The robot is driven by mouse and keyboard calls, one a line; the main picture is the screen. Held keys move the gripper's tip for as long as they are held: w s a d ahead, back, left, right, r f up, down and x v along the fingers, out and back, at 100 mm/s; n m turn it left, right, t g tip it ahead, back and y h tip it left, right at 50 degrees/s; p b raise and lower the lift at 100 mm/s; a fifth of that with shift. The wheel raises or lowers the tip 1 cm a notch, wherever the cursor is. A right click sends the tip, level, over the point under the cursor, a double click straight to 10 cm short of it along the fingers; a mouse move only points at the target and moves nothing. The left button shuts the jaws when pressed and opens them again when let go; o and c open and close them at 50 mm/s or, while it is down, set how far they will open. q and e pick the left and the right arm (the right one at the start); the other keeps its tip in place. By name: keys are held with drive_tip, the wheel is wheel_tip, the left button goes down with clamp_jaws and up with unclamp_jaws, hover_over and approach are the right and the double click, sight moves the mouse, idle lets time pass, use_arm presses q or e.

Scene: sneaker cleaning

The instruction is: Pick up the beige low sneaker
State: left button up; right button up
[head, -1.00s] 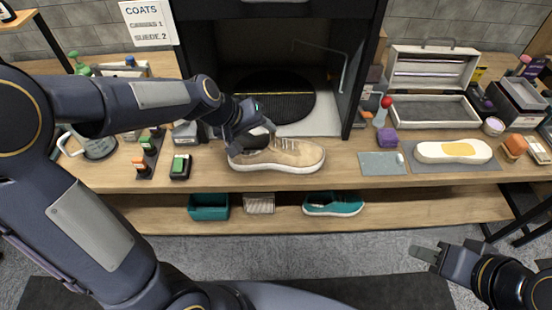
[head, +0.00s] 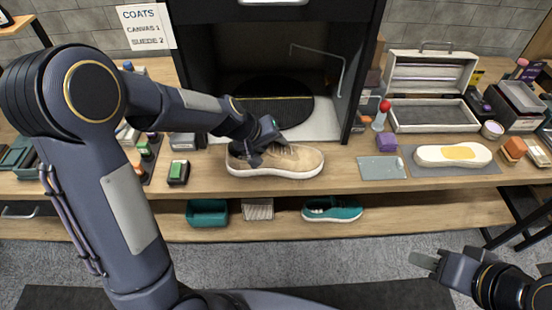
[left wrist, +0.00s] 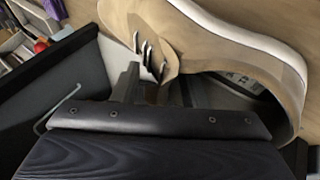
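The beige low sneaker (head: 290,160) stands on the workbench, sole down with its toe to the right, in front of the dark booth. It fills the top of the left wrist view (left wrist: 235,45), where its laces and opening show. My left gripper (head: 255,157) is at the sneaker's heel and opening from above. In the left wrist view its fingers (left wrist: 150,88) are by the tongue and opening; their tips are partly hidden, and I cannot tell whether they grip. My right gripper (head: 430,259) is away from the bench at lower right, and its finger gap is not clear.
A teal sneaker (head: 333,209) and a teal bin (head: 207,212) are on the lower shelf. The booth (head: 262,60) with a dark round turntable (head: 265,100) is behind. A green-topped block (head: 179,172) is left; a grey mat (head: 382,168) and white sole (head: 452,155) are right.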

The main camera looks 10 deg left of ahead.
use_arm(q)
clamp_jaws()
drive_tip(key=shift+r, duration=0.1)
